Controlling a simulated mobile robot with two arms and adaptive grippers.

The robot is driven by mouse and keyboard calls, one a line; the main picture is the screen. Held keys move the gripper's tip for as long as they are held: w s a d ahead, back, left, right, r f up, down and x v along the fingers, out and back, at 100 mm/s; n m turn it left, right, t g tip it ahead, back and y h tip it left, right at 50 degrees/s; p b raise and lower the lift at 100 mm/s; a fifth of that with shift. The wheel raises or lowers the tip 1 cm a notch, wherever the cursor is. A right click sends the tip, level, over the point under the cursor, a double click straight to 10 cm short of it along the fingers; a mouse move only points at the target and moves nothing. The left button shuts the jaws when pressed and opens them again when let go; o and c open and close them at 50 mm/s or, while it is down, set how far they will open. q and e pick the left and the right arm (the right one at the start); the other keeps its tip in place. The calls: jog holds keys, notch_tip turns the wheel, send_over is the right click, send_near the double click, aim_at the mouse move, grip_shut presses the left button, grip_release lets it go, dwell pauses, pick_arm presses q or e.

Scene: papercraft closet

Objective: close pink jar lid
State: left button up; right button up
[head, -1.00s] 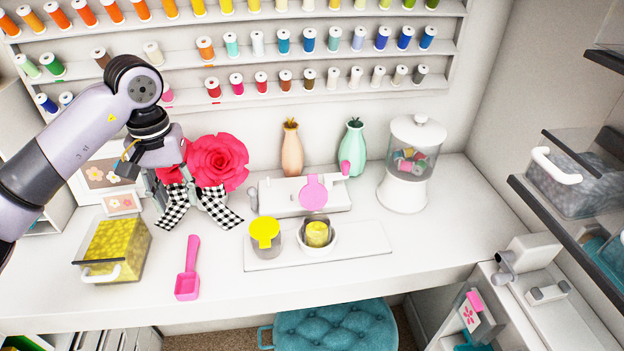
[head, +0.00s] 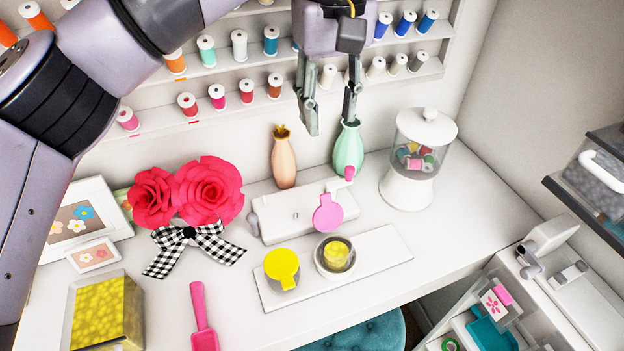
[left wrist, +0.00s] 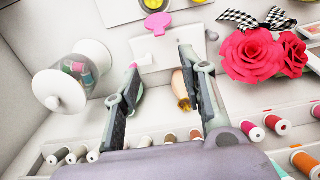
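The round pink lid (head: 327,213) stands raised, its disc facing forward, behind a small open jar (head: 336,256) with yellow contents. I cannot tell how the lid joins the jar. Beside it on the left is a jar with a flat yellow lid (head: 281,264). My left gripper (head: 331,125) is open and empty, above and behind the pink lid, in front of the vases and thread racks. In the left wrist view the pink lid (left wrist: 157,22) shows beyond the open fingers (left wrist: 160,60). My right gripper is out of view.
A white machine (head: 290,212) stands directly behind the jars. Peach (head: 284,160) and green (head: 348,150) vases stand behind it. A glass canister (head: 408,185) is at right, red paper roses (head: 207,190) at left. A white tray (head: 385,250) lies under the jars, with free room to its right.

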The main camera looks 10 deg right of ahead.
pick_arm(q)
send_over(326, 195)
notch_tip(326, 195, down, 4)
jog(key=f, duration=0.1)
notch_tip(326, 195, down, 11)
jog(key=p, duration=0.4)
jog(key=shift+r, duration=0.2)
jog(key=shift+f, duration=0.65)
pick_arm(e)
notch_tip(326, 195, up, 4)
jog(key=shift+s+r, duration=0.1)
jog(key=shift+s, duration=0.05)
pick_arm(q)
jog(key=shift+c, duration=0.4)
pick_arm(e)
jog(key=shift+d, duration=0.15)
pick_arm(q)
grip_shut()
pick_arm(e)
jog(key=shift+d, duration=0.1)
